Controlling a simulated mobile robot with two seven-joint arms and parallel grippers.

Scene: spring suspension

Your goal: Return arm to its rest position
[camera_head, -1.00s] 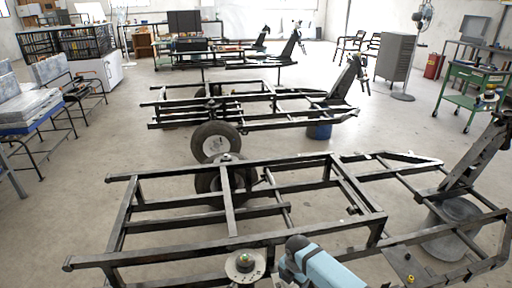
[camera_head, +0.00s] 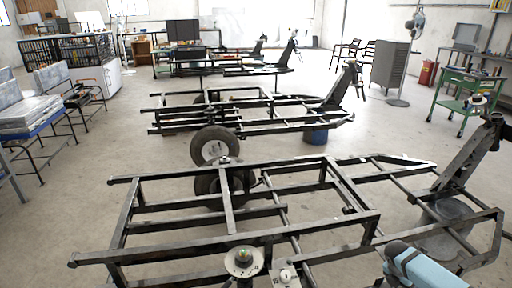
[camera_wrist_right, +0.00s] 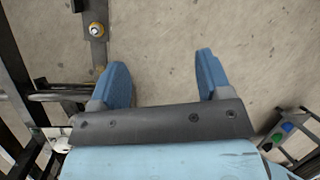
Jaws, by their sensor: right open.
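My right arm (camera_head: 430,270) shows in the head view as a light blue link with a dark grey end, at the bottom right, in front of the nearest black frame. Its gripper's fingers cannot be made out there. In the right wrist view my right gripper (camera_wrist_right: 158,72) has its two blue fingers spread wide apart, with only bare concrete floor showing between them. It holds nothing. My left gripper is not in view.
The nearest black metal frame (camera_head: 190,243) spans the foreground, with a round hub (camera_head: 243,262) at its near edge. Its bars and a bolted bracket (camera_wrist_right: 96,30) lie left of my right gripper in the wrist view. A green cart (camera_head: 465,98) stands at the right.

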